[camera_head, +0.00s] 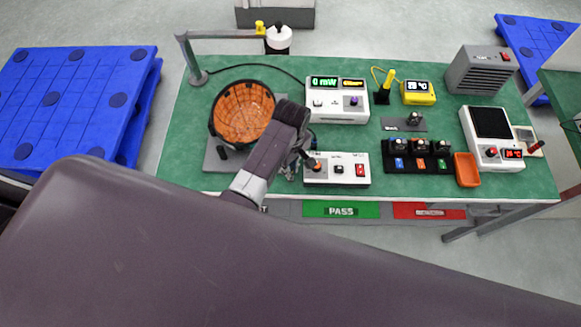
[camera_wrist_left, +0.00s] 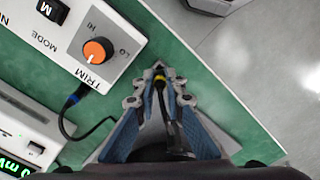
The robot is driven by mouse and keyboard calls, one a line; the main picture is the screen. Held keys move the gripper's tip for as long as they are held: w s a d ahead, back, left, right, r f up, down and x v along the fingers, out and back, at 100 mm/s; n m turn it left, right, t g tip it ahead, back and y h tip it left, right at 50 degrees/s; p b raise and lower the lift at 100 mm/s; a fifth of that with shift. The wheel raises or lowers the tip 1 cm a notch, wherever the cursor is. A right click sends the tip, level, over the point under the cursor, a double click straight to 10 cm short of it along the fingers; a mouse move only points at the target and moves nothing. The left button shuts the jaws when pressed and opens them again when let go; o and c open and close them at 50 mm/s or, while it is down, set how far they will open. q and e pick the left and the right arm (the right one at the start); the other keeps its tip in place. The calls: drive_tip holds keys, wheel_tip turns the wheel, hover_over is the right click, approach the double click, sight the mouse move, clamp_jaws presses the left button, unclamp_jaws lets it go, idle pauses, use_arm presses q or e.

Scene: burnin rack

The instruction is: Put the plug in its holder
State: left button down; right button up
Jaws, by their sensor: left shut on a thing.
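My left gripper (camera_head: 296,166) is low over the green bench, beside the white control box (camera_head: 337,169) with the orange TRIM knob. In the left wrist view, my left gripper (camera_wrist_left: 160,76) has its blue-padded fingers closed around a slim dark plug (camera_wrist_left: 160,84) with a yellow band. Its lower end runs back between the fingers toward the palm. Which fixture is the plug's holder I cannot tell. My right gripper is in neither view.
A round orange bowl with a dark rim (camera_head: 243,114) stands left of the gripper. A white power meter (camera_head: 337,101) is behind. A dark rack of small modules (camera_head: 417,156) and an orange tray (camera_head: 466,170) lie right. The bench's front edge is close.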

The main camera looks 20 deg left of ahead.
use_arm(q)
drive_tip(key=shift+p, duration=0.3)
drive_tip(key=shift+f+b, duration=0.65)
drive_tip(key=shift+f, duration=0.45)
drive_tip(key=c, duration=1.9)
unclamp_jaws()
drive_tip(key=shift+r, duration=3.75)
